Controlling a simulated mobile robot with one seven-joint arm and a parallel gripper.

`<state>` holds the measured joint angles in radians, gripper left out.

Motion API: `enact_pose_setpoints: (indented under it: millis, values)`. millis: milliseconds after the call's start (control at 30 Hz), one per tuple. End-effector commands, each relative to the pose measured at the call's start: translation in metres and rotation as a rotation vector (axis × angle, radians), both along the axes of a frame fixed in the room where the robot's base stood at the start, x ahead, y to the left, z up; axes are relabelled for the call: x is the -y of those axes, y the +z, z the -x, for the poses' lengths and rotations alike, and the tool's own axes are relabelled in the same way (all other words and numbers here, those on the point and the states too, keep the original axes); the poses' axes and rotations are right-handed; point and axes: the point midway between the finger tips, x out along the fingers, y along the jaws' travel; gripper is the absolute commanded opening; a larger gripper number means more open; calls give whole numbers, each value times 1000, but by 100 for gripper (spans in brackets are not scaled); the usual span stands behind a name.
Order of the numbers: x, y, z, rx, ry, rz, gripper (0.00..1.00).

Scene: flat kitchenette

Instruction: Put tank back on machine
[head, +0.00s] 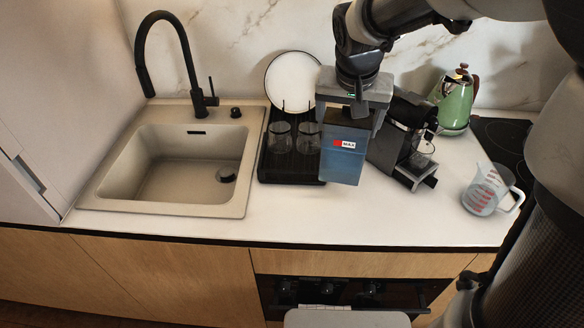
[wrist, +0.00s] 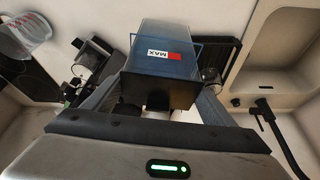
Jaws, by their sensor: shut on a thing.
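The tank (head: 342,152) is a blue, see-through box with a red and white MAX label. My gripper (head: 354,110) is shut on its top end and holds it upright in front of the black coffee machine's left side. In the wrist view the tank (wrist: 163,60) lies between my two fingers (wrist: 158,98), with its dark end toward the camera. The coffee machine (head: 398,137) stands on the counter just right of the tank, and part of it is hidden by my gripper. In the wrist view a part of the machine (wrist: 92,62) shows at left.
A black drying rack (head: 290,172) with two glasses and a white plate (head: 291,80) stands left of the tank. A beige sink (head: 165,165) is farther left. A green kettle (head: 456,100) and measuring jug (head: 487,190) are at right. The front counter (head: 370,222) is clear.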

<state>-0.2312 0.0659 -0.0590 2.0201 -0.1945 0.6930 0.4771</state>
Motion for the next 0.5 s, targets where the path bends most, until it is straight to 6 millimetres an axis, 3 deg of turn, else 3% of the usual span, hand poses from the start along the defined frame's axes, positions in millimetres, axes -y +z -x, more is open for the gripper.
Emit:
enact_pose_setpoints:
  millis: [200, 500]
  values:
    - [-43, 2, 20, 9, 112, -1, 15]
    - [-64, 0, 35, 4, 176, 3, 15]
